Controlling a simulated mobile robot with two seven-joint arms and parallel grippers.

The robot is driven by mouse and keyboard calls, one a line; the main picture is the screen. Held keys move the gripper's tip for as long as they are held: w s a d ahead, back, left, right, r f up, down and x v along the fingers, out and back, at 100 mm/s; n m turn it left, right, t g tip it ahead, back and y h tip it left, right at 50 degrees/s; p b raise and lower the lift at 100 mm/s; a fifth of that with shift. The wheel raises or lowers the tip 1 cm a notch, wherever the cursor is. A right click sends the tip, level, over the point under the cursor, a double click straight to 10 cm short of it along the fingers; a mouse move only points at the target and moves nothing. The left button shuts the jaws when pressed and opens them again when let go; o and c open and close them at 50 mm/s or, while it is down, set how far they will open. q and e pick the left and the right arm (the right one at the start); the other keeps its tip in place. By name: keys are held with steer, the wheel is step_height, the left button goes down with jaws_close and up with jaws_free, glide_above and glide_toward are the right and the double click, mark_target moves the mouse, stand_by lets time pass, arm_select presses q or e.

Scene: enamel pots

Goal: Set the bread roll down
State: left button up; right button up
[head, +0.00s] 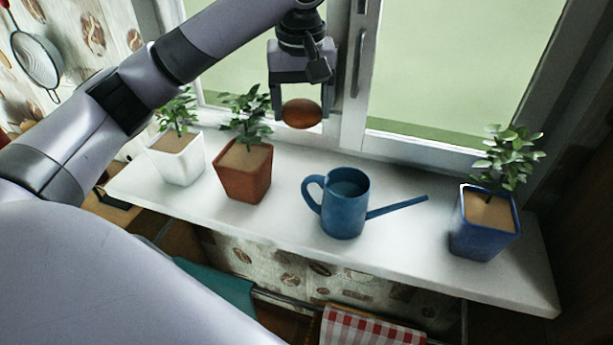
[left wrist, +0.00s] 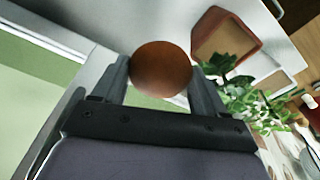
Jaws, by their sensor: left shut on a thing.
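The bread roll (head: 301,114) is a brown, rounded roll. My left gripper (head: 302,108) is shut on it and holds it in the air above the back part of the white windowsill (head: 290,235), near the window frame. In the left wrist view the roll (left wrist: 161,68) sits between the two fingertips of the left gripper (left wrist: 160,80), with the sill (left wrist: 150,25) beyond it. My right gripper is not in view.
On the sill stand a white pot (head: 177,160), a terracotta pot (head: 243,172), a blue watering can (head: 343,205) with its spout to the right, and a blue pot (head: 485,224). Bare sill lies between them. A checked towel (head: 365,328) hangs below.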

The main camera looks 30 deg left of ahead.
arm_select(q)
step_height(320, 180, down, 16)
steer(key=shift+f, duration=0.15)
stand_by(0.5)
steer(key=shift+f, duration=0.15)
steer(key=o, duration=0.8)
steer(key=shift+c, duration=0.2)
steer(key=shift+w, duration=0.1)
